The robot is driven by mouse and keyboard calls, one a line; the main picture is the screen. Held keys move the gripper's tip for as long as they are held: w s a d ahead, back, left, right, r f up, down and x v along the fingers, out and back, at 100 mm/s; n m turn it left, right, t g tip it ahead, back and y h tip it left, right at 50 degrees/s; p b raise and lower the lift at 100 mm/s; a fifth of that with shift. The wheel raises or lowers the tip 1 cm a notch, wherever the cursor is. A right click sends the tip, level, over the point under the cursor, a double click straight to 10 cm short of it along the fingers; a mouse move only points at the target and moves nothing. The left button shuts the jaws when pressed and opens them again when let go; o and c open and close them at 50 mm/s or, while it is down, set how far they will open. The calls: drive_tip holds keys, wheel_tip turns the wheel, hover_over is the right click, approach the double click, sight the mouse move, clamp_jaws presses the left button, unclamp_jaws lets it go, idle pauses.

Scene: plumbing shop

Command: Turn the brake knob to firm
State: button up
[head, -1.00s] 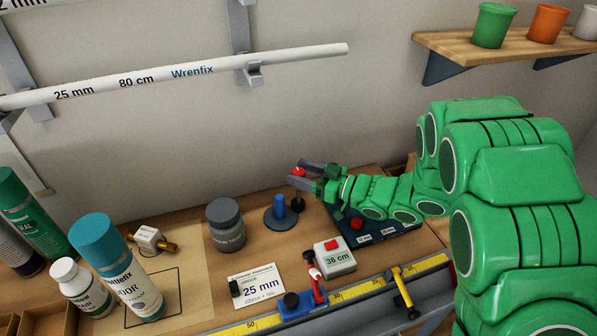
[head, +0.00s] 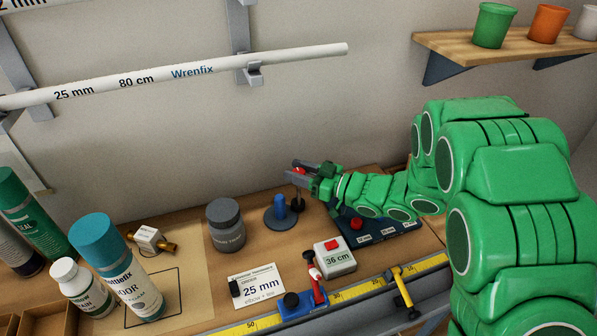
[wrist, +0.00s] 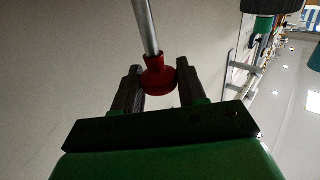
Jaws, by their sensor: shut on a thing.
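A red, flared knob (wrist: 158,77) on a slim metal rod sits between the two dark fingers of my gripper (wrist: 160,83) in the wrist view. In the head view the red knob (head: 299,171) shows as a small patch at the fingertips, mostly hidden by the fingers. My gripper (head: 299,173) is shut on it, above the back of the bench near the wall. No brake or firm marking can be read on the knob.
A blue post on a dark disc (head: 281,219) and a grey jar (head: 226,225) stand left of my gripper. A dark labelled panel (head: 382,234) lies under my arm.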

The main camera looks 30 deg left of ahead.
drive_tip(key=shift+n+g, duration=0.5)
drive_tip(key=shift+g, duration=0.3)
drive_tip(key=shift+f+n+g+h, duration=0.1)
drive_tip(key=shift+n+g+h, duration=0.3)
drive_tip(key=shift+n+g, duration=1.25)
drive_tip(key=shift+n+g+h, duration=0.45)
drive_tip(key=shift+n+g, duration=0.05)
drive_tip(key=shift+g, duration=0.6)
drive_tip(key=shift+n+g+h, duration=0.45)
drive_tip(key=shift+g, duration=0.6)
drive_tip(key=shift+n+g+h, duration=0.6)
drive_tip(key=shift+n+g, duration=0.1)
drive_tip(key=shift+g, duration=0.2)
drive_tip(key=o, duration=0.9)
drive_tip(key=shift+r, duration=0.25)
